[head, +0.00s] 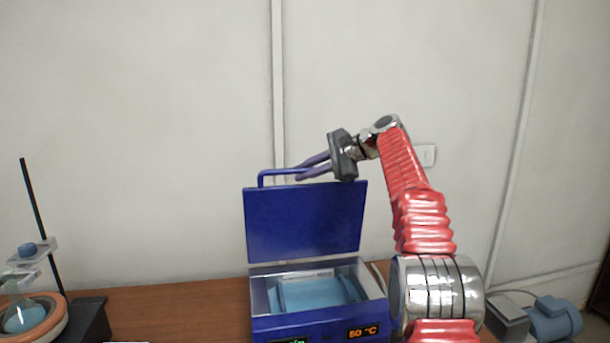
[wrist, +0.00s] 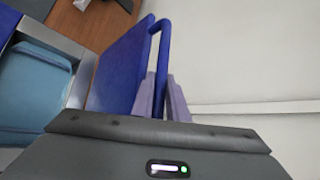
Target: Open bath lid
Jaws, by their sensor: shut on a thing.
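The blue bath lid (head: 304,222) stands upright, raised at the back of the bath (head: 318,325). Its bar handle (head: 275,172) runs along the lid's top edge. My gripper (head: 302,174) is shut on the handle, coming from the right. In the wrist view the purple fingers (wrist: 163,98) lie on both sides of the handle (wrist: 161,62), next to the lid (wrist: 122,65).
The bath stands on a brown table (head: 170,305); its display (head: 362,332) reads 50 °C. A stand with a flask (head: 25,315) is at the far left. A blue motor-like device (head: 553,320) is at the far right. The wall is close behind the lid.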

